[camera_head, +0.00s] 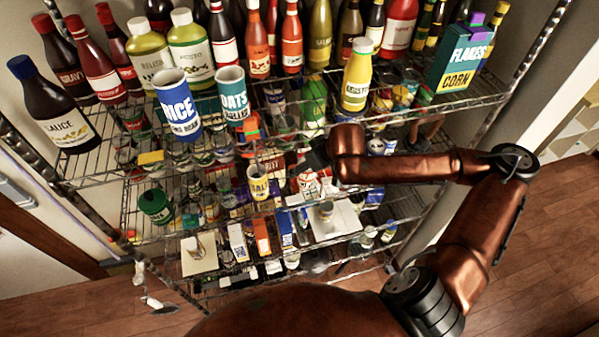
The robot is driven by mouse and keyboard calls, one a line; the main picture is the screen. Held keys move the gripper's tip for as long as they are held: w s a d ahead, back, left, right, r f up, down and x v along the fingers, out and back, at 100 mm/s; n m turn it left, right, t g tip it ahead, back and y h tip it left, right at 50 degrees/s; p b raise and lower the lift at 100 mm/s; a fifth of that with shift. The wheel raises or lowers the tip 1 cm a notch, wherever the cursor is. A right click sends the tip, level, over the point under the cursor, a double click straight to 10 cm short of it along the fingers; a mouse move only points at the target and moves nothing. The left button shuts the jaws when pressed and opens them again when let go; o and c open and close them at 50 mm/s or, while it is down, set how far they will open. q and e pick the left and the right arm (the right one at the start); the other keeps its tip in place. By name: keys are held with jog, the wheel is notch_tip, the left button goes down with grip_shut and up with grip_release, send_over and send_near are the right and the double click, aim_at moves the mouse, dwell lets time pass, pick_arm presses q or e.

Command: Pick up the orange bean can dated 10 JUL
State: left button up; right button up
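No can with a readable 10 JUL date shows; the labels on the middle shelves are too small to read. A small orange item (251,127) shows below the top shelf, left of my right gripper, and I cannot tell whether it is the bean can. My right arm comes in from the right, and its dark gripper (318,155) is at the front of the rack below the top shelf. Its fingers are mostly hidden by the wrist, so its opening cannot be seen. My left gripper is not in view.
A wire rack (88,172) holds crowded shelves. Its top shelf carries many bottles, a blue RICE can (178,105), an OATS can (232,97), a yellow bottle (357,75) and a CORN FLAKES box (461,58). A white SALT container (259,182) stands lower. Wood floor (530,240) is clear at right.

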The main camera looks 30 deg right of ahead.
jog(key=shift+s, duration=0.1)
jog(key=c, duration=0.5)
jog(key=shift+d, duration=0.15)
jog(key=c, duration=1.1)
jog(key=shift+r, duration=0.15)
